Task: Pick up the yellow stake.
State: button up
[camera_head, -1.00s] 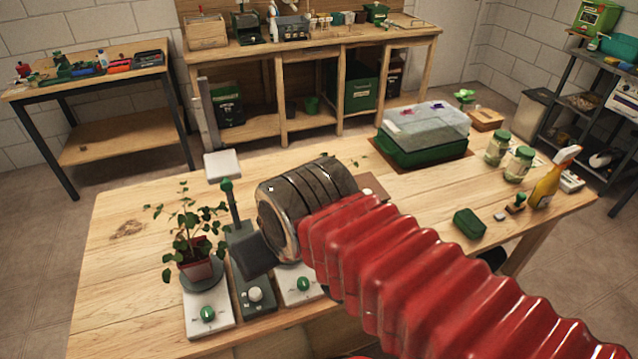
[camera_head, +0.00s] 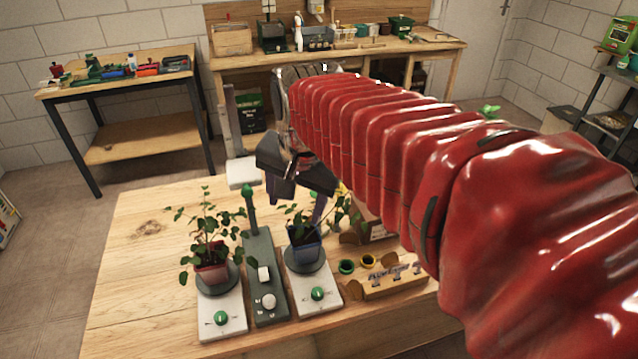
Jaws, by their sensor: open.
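I cannot make out the yellow stake clearly. A small patch of yellow (camera_head: 344,187) shows just right of my gripper, mostly hidden by the arm and leaves, and I cannot tell whether it is the stake. My gripper (camera_head: 296,192) is open above the bench, over the back of the plant in the blue pot (camera_head: 305,246). No held thing shows between its jaws.
A plant in a red pot (camera_head: 212,271) stands on a white base at the left. A grey stand with a green-topped post (camera_head: 249,205) is between the pots. My red arm hides the bench's right side. The bench's left (camera_head: 140,250) is clear.

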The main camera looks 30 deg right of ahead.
jog(key=w+d+f+m+g, duration=0.1)
jog(key=w+d+f+m, duration=0.1)
jog(key=w+d+m, duration=0.2)
jog(key=w+d+f+m+g, duration=0.1)
jog(key=w+d+f+m, duration=0.1)
jog(key=w+d+m, duration=0.3)
jog(key=w+d+f+m+g, duration=0.1)
jog(key=w+d+m, duration=0.4)
jog(key=d+m, duration=0.5)
jog(key=shift+w+d+f+m+g+y, duration=0.1)
jog(key=shift+d+f+m+g+y, duration=0.2)
jog(key=shift+f, duration=0.25)
jog(key=shift+a, duration=0.1)
jog(key=shift+f, duration=4.35)
